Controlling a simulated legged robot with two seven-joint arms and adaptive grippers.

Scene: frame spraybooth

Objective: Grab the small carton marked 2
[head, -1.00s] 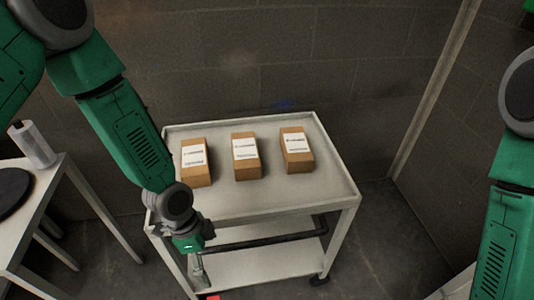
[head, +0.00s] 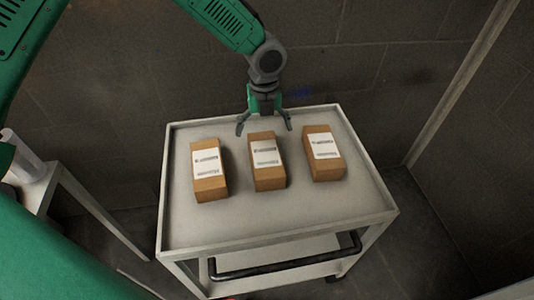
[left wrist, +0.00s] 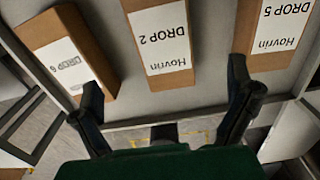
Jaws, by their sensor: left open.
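The carton marked 2 (left wrist: 160,45) is a small brown box with a white label reading "Hovrin DROP 2", upside down in the left wrist view. It is the middle of three cartons, and in the head view the middle carton (head: 268,165) lies on the cart top. My left gripper (head: 264,128) is open and empty at the far end of this carton, one finger toward each side. In the left wrist view the open fingers (left wrist: 168,92) are spread wider than the carton, and no contact shows. My right gripper is out of view.
Similar cartons lie on either side, one at left (head: 208,172) and one at right (head: 323,155), with narrow gaps between. The cart (head: 290,222) has a raised rim and a dark handle at the front. A grey block wall (head: 370,60) stands behind.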

